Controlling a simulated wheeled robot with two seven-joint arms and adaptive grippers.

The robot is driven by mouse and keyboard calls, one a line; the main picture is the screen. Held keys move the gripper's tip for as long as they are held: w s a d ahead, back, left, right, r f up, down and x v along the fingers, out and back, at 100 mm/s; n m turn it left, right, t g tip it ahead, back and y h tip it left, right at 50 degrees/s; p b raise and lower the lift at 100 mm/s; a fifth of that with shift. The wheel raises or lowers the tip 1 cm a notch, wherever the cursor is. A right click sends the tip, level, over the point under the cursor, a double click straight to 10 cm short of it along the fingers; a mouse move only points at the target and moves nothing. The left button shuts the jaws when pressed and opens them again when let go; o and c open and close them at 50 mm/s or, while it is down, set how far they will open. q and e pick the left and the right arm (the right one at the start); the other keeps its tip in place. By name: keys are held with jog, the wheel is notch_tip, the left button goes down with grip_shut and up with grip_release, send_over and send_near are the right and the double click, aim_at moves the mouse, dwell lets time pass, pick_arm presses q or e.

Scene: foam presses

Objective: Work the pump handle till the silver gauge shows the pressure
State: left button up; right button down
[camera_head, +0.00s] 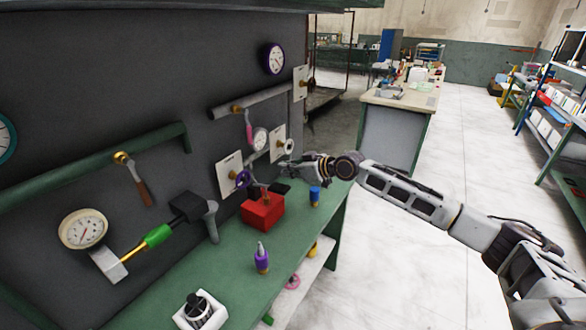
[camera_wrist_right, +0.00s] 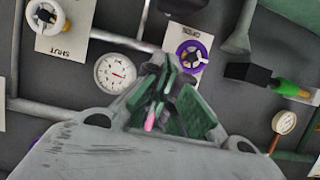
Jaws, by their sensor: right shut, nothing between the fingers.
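The silver-rimmed gauge (camera_head: 260,139) hangs on the dark wall panel; it also shows in the right wrist view (camera_wrist_right: 115,73), left of the fingers. Its reading is too small to tell. A black block (camera_head: 188,207) with a grey lever (camera_head: 212,222) and a green fitting (camera_head: 158,236) sits at the panel, left of my right gripper; I cannot tell for certain that this is the pump. My right gripper (camera_head: 288,170) is shut and empty, in front of the panel near the valve plates. A pink handle (camera_wrist_right: 150,120) shows by its fingers. My left gripper is out of view.
A purple valve wheel (camera_head: 243,179) and a white one (camera_head: 289,147) are on plates. A brass-rimmed gauge (camera_head: 83,229) and a purple-rimmed gauge (camera_head: 274,58) are on the panel. A red box (camera_head: 262,212) and bottles stand on the green bench (camera_head: 225,262). Floor to the right is clear.

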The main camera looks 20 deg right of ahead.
aim_at(284, 188)
jog(key=shift+x, duration=1.15)
jog(key=shift+s+d+f+p, duration=0.1)
jog(key=shift+f+p, duration=0.2)
jog(key=shift+f, duration=0.7)
jog(key=shift+s+d+f+p, duration=0.15)
jog(key=shift+f+p, duration=0.15)
jog(key=shift+f, duration=0.7)
